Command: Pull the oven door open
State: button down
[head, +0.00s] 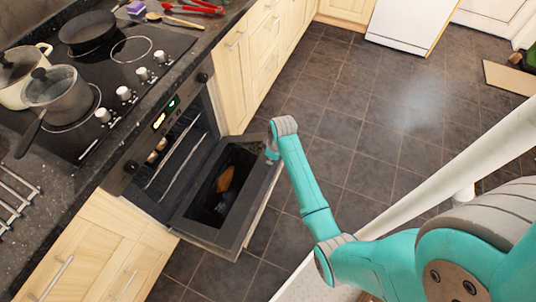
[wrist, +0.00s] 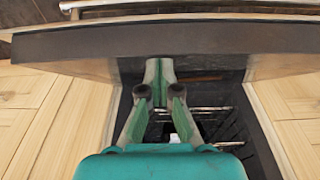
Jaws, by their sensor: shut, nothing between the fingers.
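The oven door (head: 241,153) is well open, tilted down and outward from the oven (head: 165,150) in the head view. Its dark inner face points up. My gripper (head: 271,154) is at the door's outer upper edge. In the wrist view the door (wrist: 215,38) crosses the top as a dark slab, with the metal handle bar (wrist: 120,7) beyond it. My gripper (wrist: 160,72) is shut and empty, its fingertips at the inner side of the door. Whether they touch it, I cannot tell. Oven racks (wrist: 205,112) show below the fingers.
Pale wooden cabinets (head: 105,245) flank the oven. The hob above holds a saucepan (head: 55,92), a pale pot (head: 14,72) and a frying pan (head: 88,30). Dark floor tiles (head: 345,125) in front are clear. A pale railing (head: 400,215) runs beside my arm.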

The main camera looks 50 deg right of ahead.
jog(key=shift+s+f, duration=0.1)
dwell(0.3)
jog(key=s+d+f+t, duration=0.1)
jog(key=s+f, duration=0.2)
jog(key=f, duration=0.4)
jog(key=s+d+f+t, duration=0.1)
jog(key=s+f, duration=0.3)
jog(key=f, duration=0.4)
jog(key=s+d+f+y, duration=0.1)
jog(key=s+d+f, duration=0.1)
jog(key=s+f, duration=0.2)
jog(key=shift+f+t, duration=0.4)
jog(key=shift+f, duration=1.3)
